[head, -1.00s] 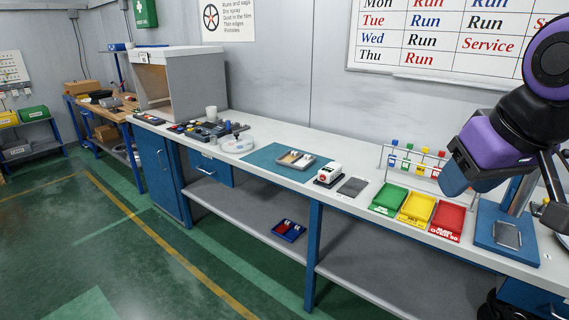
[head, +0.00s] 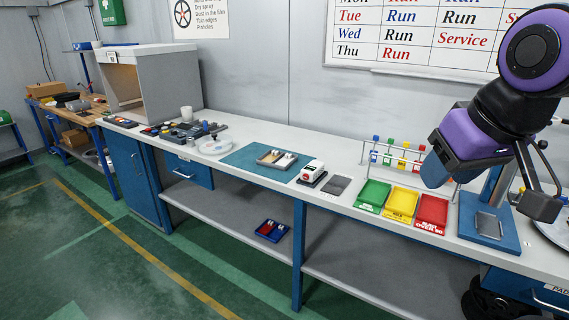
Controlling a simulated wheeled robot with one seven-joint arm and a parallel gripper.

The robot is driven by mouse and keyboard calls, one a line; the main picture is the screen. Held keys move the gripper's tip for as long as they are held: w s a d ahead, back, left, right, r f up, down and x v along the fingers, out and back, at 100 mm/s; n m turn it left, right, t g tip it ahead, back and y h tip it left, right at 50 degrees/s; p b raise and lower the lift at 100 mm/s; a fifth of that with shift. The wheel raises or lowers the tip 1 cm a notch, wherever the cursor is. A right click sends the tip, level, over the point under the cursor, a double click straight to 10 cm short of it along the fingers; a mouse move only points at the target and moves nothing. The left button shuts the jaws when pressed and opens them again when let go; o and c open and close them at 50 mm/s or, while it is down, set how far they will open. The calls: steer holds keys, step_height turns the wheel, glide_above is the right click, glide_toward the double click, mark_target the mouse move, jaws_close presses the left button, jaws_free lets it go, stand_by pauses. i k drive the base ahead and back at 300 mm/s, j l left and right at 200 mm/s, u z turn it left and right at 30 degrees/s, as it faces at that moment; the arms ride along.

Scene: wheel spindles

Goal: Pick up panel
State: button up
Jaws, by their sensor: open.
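My gripper (head: 541,202) is at the right of the head view, high over the bench's right end. Its dark finger parts stick out past my purple wrist, which hides part of it; it is open and I see nothing held. A small grey rectangular panel (head: 489,225) rests on the blue stand base (head: 478,242), below and left of the fingers and apart from them. A darker grey flat plate (head: 339,185) lies farther left on the bench. I cannot tell which of these two the task calls the panel.
Green (head: 373,195), yellow (head: 401,203) and red (head: 431,213) trays stand left of the stand. Behind them is a rack (head: 366,153) with coloured tags. A white device (head: 312,171) and a blue mat (head: 240,160) lie farther left. A blue-red tray (head: 271,230) sits on the lower shelf.

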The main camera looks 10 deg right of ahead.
mark_target(286, 160)
steer(key=i+j+z, duration=0.15)
steer(key=z, duration=0.6)
steer(key=i+j+z, duration=0.3)
steer(key=j, duration=0.35)
steer(key=i+j+z, duration=0.3)
steer(key=j, duration=0.45)
steer(key=i+j+z, duration=0.1)
steer(key=j, duration=0.3)
steer(key=i+j, duration=0.15)
steer(key=j, duration=0.25)
steer(key=i+j, duration=0.15)
steer(key=j, duration=0.2)
steer(key=i+j, duration=0.15)
steer(key=j, duration=0.25)
steer(key=i+j, duration=0.15)
steer(key=j, duration=0.25)
steer(key=z, duration=0.05)
